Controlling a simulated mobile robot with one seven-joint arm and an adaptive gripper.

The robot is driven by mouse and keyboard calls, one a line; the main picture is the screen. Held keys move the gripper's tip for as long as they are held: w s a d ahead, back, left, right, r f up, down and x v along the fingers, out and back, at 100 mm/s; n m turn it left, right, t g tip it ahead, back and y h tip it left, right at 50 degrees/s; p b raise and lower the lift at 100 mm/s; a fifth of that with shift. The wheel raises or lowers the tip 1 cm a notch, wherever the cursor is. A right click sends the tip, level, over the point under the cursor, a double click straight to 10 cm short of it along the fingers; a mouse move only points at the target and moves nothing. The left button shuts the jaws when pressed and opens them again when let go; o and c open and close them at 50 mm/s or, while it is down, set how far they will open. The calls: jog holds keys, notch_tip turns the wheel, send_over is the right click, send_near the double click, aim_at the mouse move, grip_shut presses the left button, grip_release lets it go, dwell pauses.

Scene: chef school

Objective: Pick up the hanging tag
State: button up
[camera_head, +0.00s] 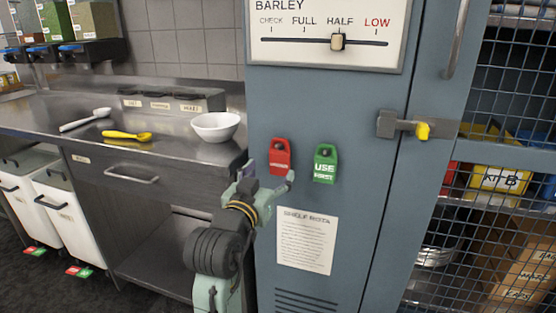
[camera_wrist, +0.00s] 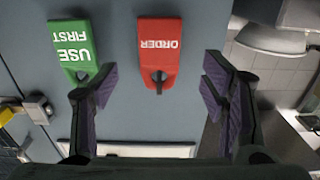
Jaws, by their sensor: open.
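Two tags hang side by side on the blue-grey locker front. The red tag (camera_head: 280,152) is on the left, and the green "USE FIRST" tag (camera_head: 325,163) is to its right. In the wrist view, which is upside down, the red tag (camera_wrist: 158,48) reads "ORDER" and the green tag (camera_wrist: 73,50) is left of it. My gripper (camera_head: 269,177) is open in front of the locker, just below the red tag. In the wrist view my fingers (camera_wrist: 158,78) are spread on both sides of the red tag, with nothing between the pads.
A slider gauge panel (camera_head: 330,38) is above the tags and a paper notice (camera_head: 306,240) below. A yellow-tipped latch (camera_head: 421,130) and mesh door are at right. A steel counter (camera_head: 165,148) with a white bowl (camera_head: 215,126) and spoons is at left.

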aim_at(279, 159)
jog(key=p+x, duration=0.1)
jog(key=x, duration=0.5)
jog(key=shift+w+d+r+p, duration=0.1)
jog(key=shift+w+p, duration=0.1)
jog(key=shift+p, duration=0.15)
jog(key=shift+c, duration=0.2)
jog(key=c, duration=1)
jog(key=shift+r, duration=0.1)
